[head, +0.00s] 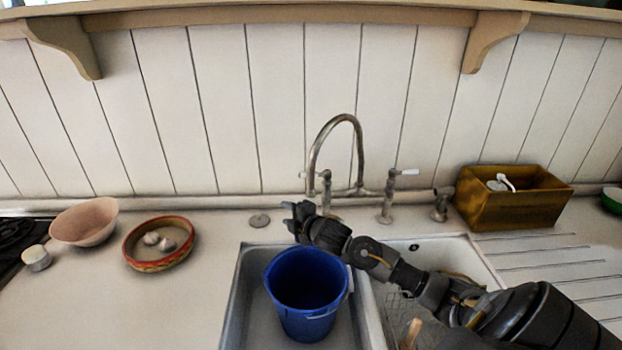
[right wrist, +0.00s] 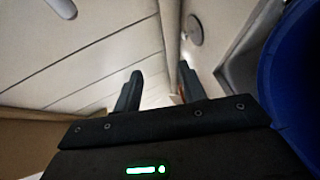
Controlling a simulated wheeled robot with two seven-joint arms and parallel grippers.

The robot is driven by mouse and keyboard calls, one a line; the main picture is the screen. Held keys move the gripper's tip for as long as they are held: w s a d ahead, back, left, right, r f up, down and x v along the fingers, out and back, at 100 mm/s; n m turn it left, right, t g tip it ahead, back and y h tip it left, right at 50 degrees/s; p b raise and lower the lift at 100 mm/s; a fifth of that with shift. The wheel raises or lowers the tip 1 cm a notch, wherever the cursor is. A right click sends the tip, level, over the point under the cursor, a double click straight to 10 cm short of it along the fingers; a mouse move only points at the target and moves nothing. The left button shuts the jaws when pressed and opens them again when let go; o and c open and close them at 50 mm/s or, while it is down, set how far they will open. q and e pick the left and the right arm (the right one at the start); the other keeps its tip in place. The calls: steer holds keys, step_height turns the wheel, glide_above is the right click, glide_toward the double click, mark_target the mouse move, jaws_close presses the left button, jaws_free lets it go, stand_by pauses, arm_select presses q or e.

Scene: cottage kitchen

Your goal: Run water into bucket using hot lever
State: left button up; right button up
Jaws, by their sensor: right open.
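A blue bucket (head: 306,290) stands upright in the left sink basin; its side also shows at the right of the right wrist view (right wrist: 295,85). The curved metal tap (head: 335,122) rises behind the basins, its spout above the back of the bucket. The left lever (head: 316,174) and right lever (head: 404,172) have pale handles; I cannot read which is hot. My right gripper (head: 297,211) is just below and in front of the left lever, apart from it. Its fingers (right wrist: 158,92) are open with nothing between them. A pale handle (right wrist: 62,8) shows at the wrist view's top left.
The right basin (head: 455,255) lies under my right arm. A wooden box (head: 510,210) stands at the right by the draining grooves. A pink bowl (head: 85,222) and a red-rimmed dish (head: 150,262) sit on the left counter. The plank wall closes off the back.

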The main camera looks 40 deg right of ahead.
mark_target(304, 176)
steer(key=d+r+m+h, duration=0.1)
steer(key=d+r, duration=0.1)
steer(key=d, duration=0.1)
steer(key=w+d+r+m+h+b, duration=0.1)
steer(key=d+r, duration=0.1)
steer(key=d, duration=0.1)
steer(key=d+r+m+t+h, duration=0.1)
steer(key=d+r, duration=0.1)
steer(key=d, duration=0.1)
steer(key=shift+w+d+r, duration=0.1)
steer(key=shift+w+r, duration=0.15)
steer(key=shift+r, duration=0.1)
steer(key=p+x, duration=0.1)
steer(key=x, duration=0.5)
steer(key=shift+r+p, duration=0.15)
steer(key=shift+p, duration=0.15)
steer(key=shift+w+d+f, duration=0.2)
steer(key=shift+w, duration=0.5)
jaws_close()
